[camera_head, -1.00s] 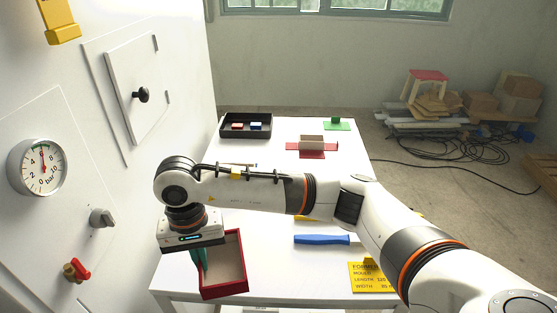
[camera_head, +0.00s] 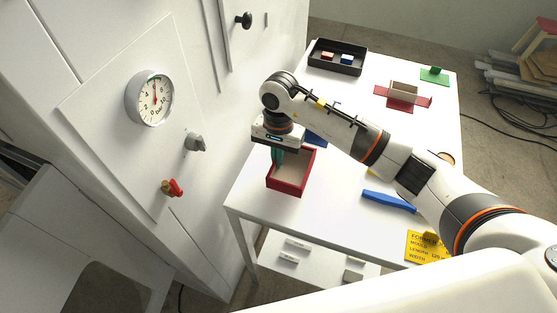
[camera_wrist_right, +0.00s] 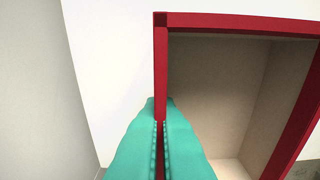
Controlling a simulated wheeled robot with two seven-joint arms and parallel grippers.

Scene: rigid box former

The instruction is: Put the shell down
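The shell is a red-rimmed, open box (camera_head: 288,187) with pale inner walls, over the near left part of the white table (camera_head: 335,215). My right gripper (camera_head: 277,160) has its teal fingers shut on the shell's left wall, pointing down. In the right wrist view the fingers (camera_wrist_right: 160,130) straddle the red wall edge (camera_wrist_right: 161,75), with the pale inside (camera_wrist_right: 215,90) to their right. The shell looks level. I cannot tell whether its underside touches the table. My left gripper is not in view.
A blue-handled tool (camera_head: 388,201) and a yellow label plate (camera_head: 428,246) lie right of the shell. A black tray (camera_head: 338,68) and a red former with a pale block (camera_head: 402,95) stand farther back. The white machine panel with a gauge (camera_head: 150,98) rises at left.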

